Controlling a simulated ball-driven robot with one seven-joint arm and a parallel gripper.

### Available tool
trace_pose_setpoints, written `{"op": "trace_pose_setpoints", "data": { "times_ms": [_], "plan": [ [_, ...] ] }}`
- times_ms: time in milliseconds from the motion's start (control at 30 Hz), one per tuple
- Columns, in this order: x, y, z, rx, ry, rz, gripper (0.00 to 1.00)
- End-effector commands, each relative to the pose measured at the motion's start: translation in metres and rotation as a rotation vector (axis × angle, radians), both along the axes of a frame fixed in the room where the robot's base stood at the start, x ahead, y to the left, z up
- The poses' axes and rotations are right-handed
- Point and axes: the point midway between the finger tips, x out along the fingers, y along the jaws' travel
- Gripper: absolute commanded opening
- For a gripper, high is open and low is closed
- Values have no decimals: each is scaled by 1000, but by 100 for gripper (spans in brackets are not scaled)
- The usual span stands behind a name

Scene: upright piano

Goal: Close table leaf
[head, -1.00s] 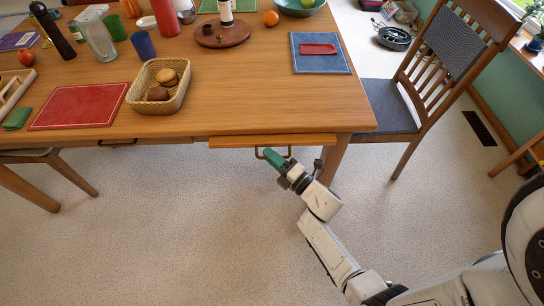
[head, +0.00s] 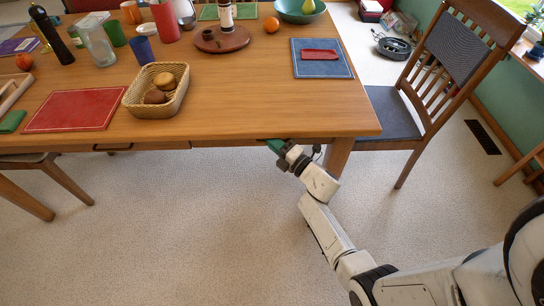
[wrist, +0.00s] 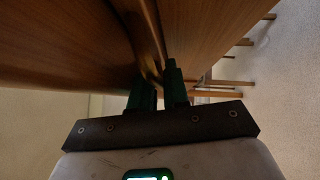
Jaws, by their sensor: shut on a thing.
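The table leaf (head: 235,143) is a thin wooden board under the front edge of the wooden table (head: 240,105). In the head view only its narrow front edge shows, about level with the tabletop's edge. My gripper (head: 272,146), with green fingers, is at the leaf's front, below the tabletop's edge. In the wrist view the green fingers of my gripper (wrist: 158,78) are shut around a brassy handle (wrist: 151,68) close under the wood. The handle is hidden in the head view.
A second handle (head: 112,151) is on the table's front at the left. A chair (head: 405,110) stands at the right, and another seat (head: 30,160) is at the left. A basket (head: 135,103) and red mat (head: 72,111) lie near the tabletop's front. The floor in front is clear.

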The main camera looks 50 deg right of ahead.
Motion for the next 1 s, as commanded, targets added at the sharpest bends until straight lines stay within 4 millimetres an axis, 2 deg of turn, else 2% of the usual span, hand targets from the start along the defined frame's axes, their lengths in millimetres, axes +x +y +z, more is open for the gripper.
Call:
{"op": "trace_pose_setpoints", "data": {
  "times_ms": [333, 367, 533, 1000],
  "plan": [
    [3, -5, 0, 2, 6, -6, 0],
    [4, -5, 0, 2, 6, -6, 17],
    [3, -4, 0, 2, 4, -4, 32],
    [2, -2, 2, -1, -2, 0, 32]
  ]
}}
